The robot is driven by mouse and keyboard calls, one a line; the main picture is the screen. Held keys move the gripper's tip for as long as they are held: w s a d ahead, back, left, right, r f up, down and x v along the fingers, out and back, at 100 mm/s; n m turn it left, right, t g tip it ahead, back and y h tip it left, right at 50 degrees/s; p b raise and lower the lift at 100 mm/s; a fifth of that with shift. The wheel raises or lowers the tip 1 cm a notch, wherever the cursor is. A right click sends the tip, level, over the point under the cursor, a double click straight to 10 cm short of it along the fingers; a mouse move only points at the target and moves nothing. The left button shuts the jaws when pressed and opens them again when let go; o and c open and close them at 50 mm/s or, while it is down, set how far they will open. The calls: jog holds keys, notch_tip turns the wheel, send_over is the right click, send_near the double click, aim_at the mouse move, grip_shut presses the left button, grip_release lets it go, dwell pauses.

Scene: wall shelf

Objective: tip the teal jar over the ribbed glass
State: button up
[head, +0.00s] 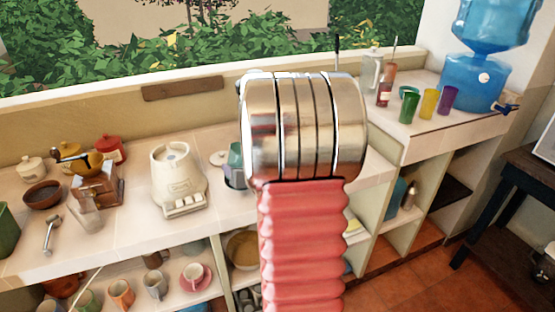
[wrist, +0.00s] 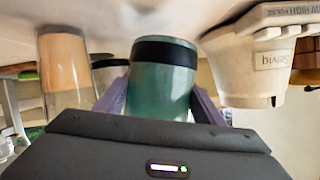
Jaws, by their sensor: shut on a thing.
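The teal jar (wrist: 162,88) is a green-teal cylinder with a black band, held between the purple fingers of my gripper (wrist: 160,105). In the head view the jar (head: 236,154) shows partly left of my arm, just over the counter. The wrist picture is upside down, so I cannot tell whether the jar touches the counter. A clear glass (head: 87,214) stands at the front left of the counter. Another tall glass-like vessel (wrist: 66,75), partly brown, stands beside the jar in the wrist view. Ribs are not clear on either one, so I cannot tell which is the ribbed glass.
A cream blender base (head: 178,180) stands left of the jar and close to it in the wrist view (wrist: 255,65). A coffee grinder (head: 98,187) and brown bowl (head: 43,194) are farther left. Coloured cups (head: 429,103) stand at the right. My arm hides the middle counter.

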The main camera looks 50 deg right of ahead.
jog(key=shift+w+a+f+n+g+h+b, duration=0.2)
jog(key=shift+a+f+n+g+h+b, duration=0.25)
jog(key=shift+f+n+b, duration=0.3)
jog(key=shift+n+h, duration=0.25)
dwell(0.4)
